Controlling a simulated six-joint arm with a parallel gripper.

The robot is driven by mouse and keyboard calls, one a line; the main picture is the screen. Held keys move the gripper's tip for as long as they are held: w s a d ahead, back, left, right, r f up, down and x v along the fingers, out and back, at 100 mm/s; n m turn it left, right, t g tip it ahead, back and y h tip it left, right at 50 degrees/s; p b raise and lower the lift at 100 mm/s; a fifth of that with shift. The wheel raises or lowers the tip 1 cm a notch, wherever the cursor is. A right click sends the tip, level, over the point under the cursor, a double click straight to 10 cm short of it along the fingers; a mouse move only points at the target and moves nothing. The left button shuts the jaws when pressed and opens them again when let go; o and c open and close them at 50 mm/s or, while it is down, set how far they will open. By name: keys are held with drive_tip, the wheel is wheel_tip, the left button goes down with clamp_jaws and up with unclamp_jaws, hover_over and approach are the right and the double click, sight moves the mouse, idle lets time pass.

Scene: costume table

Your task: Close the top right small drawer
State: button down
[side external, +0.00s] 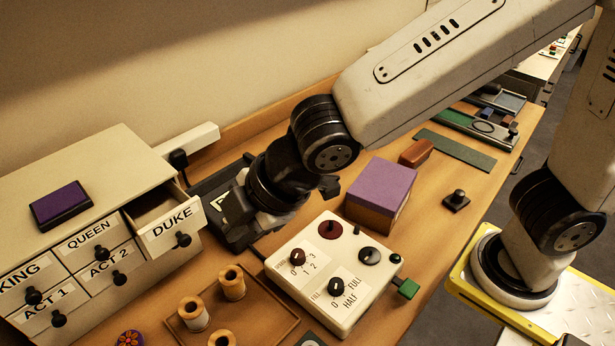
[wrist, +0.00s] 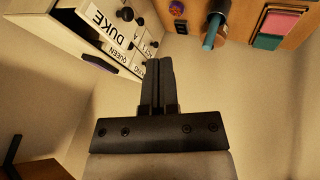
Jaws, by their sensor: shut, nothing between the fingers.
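The drawer cabinet (side external: 100,180) stands at the left in the side view. Its top right small drawer, labelled DUKE (side external: 172,229), is pulled out, with part of its open inside showing behind the front. Its front has a black knob, and it also shows in the wrist view, upper left (wrist: 108,28). The QUEEN, KING, ACT 1 and ACT 2 drawers look closed. My gripper (wrist: 160,62) is shut and empty in the wrist view, apart from the drawer, which lies up and to the left there. In the side view my wrist is right of the drawer; the fingertips cannot be made out.
A purple pad (side external: 61,205) lies on the cabinet top. A dark device (side external: 235,228) is right of the open drawer. In front stand a tray of thread spools (side external: 232,283) and a dial box (side external: 332,270). A purple-topped box (side external: 380,190) stands behind the dial box.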

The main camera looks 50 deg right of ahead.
sight(186, 239)
drive_tip(key=w+a+f, duration=0.3)
drive_tip(key=w+f, duration=0.4)
drive_tip(key=w, duration=0.1)
drive_tip(key=shift+f, duration=0.3)
idle(0.9)
drive_tip(key=shift+w, duration=0.2)
idle(0.4)
drive_tip(key=shift+w, duration=0.75)
drive_tip(key=w, duration=0.5)
drive_tip(key=shift+w, duration=0.65)
drive_tip(key=shift+r, duration=0.1)
drive_tip(key=shift+s, duration=0.1)
